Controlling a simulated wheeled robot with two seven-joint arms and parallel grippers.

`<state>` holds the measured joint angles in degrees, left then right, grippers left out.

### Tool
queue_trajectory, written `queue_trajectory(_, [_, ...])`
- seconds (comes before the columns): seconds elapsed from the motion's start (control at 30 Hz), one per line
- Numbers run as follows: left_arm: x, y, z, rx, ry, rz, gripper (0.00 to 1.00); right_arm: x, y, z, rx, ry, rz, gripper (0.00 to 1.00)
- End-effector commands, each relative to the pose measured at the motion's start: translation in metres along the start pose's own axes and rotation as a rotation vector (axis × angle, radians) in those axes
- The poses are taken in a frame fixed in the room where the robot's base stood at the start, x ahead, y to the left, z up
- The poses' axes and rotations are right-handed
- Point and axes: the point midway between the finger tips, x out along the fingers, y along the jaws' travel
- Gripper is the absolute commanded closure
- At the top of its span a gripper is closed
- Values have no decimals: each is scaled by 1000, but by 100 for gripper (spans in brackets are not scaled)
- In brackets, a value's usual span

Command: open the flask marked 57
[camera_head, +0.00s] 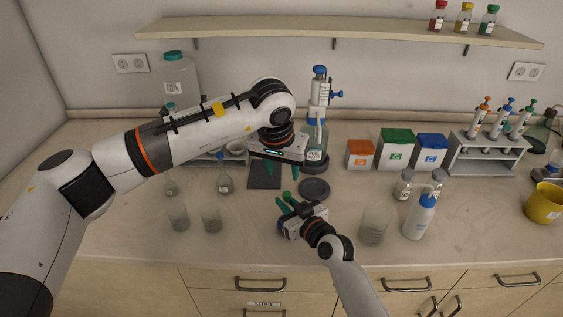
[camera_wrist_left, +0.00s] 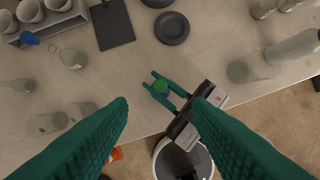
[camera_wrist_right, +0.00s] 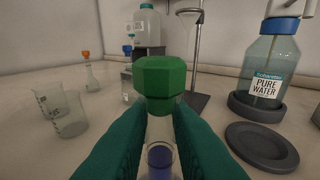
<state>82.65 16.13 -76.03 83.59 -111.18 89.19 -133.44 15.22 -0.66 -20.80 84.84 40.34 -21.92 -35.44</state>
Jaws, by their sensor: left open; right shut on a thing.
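A small flask with a green faceted stopper (camera_wrist_right: 160,85) stands between the fingers of my right gripper (camera_wrist_right: 155,140). The right fingers are shut on its clear glass body (camera_wrist_right: 160,160), which has something dark blue low inside. The green stopper is in the neck, and it also shows in the head view (camera_head: 287,196). No number 57 is legible on this flask. My left gripper (camera_head: 281,172) is open and empty, pointing down above and behind the right one. In the left wrist view its fingers (camera_wrist_left: 161,105) spread either side of the green stopper (camera_wrist_left: 161,87), apart from it.
A blue-stoppered flask (camera_head: 224,184) and beakers (camera_head: 211,220) stand at the left. A dark round pad (camera_head: 314,188) and the pure water bottle (camera_wrist_right: 270,70) are close by. A beaker (camera_head: 373,228) and white wash bottle (camera_head: 419,221) stand at the right.

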Motion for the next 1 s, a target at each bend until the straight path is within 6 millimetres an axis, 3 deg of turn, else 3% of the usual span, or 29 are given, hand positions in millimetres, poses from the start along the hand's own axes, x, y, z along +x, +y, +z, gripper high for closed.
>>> queue_trajectory(0.3, [63, -1, -1, -4, 5, -1, 54, 0, 0, 0, 0, 0, 0, 100])
queue_trajectory(0.5, [90, 0, -1, -5, 3, -1, 54, 0, 0, 0, 0, 0, 0, 100])
queue_trajectory(0.7, [101, 0, 0, -3, 0, 0, 54, 0, 0, 0, 0, 0, 0, 100])
queue_trajectory(0.97, [102, 0, 0, -3, 0, 0, 54, 0, 0, 0, 0, 0, 0, 100])
queue_trajectory(1.0, [102, 0, 0, -3, 1, 0, 59, 0, 0, 0, 0, 0, 0, 100])
